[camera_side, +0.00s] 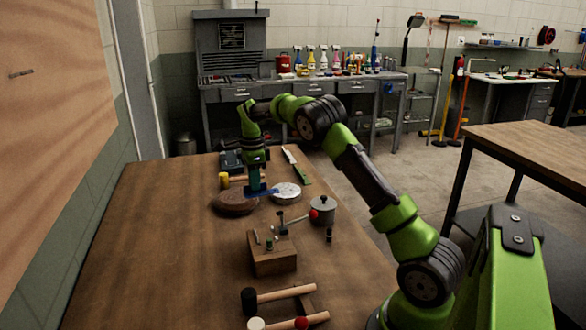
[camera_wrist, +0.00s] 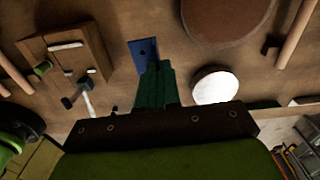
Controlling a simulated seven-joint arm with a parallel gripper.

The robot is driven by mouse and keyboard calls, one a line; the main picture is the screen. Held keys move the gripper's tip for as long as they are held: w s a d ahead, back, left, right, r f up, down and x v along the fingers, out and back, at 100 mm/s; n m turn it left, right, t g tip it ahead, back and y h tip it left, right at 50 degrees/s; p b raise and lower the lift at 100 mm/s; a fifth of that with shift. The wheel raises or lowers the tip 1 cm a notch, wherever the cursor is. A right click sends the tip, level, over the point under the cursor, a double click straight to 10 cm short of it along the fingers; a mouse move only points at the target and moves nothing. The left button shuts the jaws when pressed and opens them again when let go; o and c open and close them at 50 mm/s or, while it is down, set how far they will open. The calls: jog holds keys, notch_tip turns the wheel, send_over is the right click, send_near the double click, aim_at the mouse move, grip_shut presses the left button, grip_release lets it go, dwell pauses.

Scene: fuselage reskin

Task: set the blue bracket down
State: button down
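The blue bracket (camera_wrist: 143,50) sticks out past the tips of my gripper (camera_wrist: 155,82) in the wrist view. The dark green fingers are close together and appear shut on it, hiding its near end. In the side view the bracket (camera_side: 263,191) shows as a small blue piece below my gripper (camera_side: 254,181), which points down over the wooden table (camera_side: 165,250). I cannot tell whether the bracket touches the tabletop or hangs just above it.
A round brown disc (camera_side: 235,204) lies left of the bracket and a pale round disc (camera_side: 286,193) right of it. A lidded metal pot (camera_side: 322,211), a wooden block with small tools (camera_side: 272,258) and hammers (camera_side: 285,294) stand nearer. The table's left side is clear.

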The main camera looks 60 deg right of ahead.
aim_at(257, 220)
jog(key=shift+m, duration=0.3)
jog(key=f, duration=1)
jog(key=shift+w+d+f, duration=0.1)
jog(key=shift+d+f, duration=0.1)
jog(key=shift+d, duration=0.05)
jog(key=shift+f, duration=0.1)
jog(key=c, duration=1.3)
grip_release()
jog(key=shift+c, duration=0.2)
